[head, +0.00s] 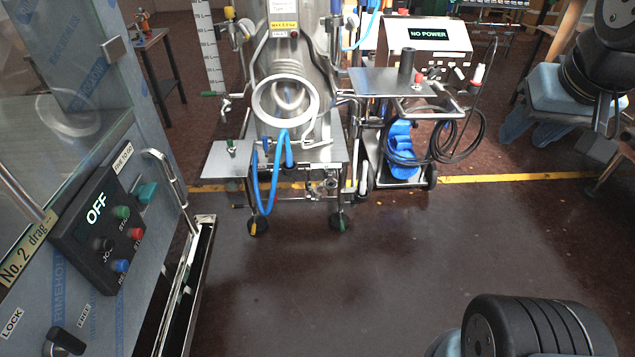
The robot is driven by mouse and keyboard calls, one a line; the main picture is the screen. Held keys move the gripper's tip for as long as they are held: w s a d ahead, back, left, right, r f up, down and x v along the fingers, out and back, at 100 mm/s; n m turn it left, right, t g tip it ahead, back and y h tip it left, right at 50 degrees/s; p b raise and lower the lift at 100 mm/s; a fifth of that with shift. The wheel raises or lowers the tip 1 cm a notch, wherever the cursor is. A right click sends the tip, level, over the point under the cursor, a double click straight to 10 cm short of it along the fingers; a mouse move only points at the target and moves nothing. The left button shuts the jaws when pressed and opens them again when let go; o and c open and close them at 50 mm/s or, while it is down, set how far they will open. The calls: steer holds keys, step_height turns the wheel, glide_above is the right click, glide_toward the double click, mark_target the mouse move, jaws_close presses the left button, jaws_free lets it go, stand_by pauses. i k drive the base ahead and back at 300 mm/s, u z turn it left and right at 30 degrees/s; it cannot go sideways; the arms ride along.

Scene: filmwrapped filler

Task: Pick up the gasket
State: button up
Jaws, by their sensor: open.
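No loose gasket can be made out for certain in the head view. A pale ring (285,104) surrounds the round opening of the steel machine in the middle. I cannot tell whether it is a gasket or part of the port. Parts of my arm show at the right edge and lower right, but I cannot make out the gripper's fingers. No contact between my gripper and anything is visible.
A steel machine (310,152) on legs has a blue hose (275,180). A cart with a "NO POWER" display (428,34) stands to its right. A glass-sided cabinet with an "OFF" panel (100,228) fills the left. The central foreground floor (360,265) is clear.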

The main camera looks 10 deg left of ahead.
mark_target(329, 173)
steer(key=z, duration=0.2)
steer(key=i, duration=0.85)
steer(key=u, duration=0.1)
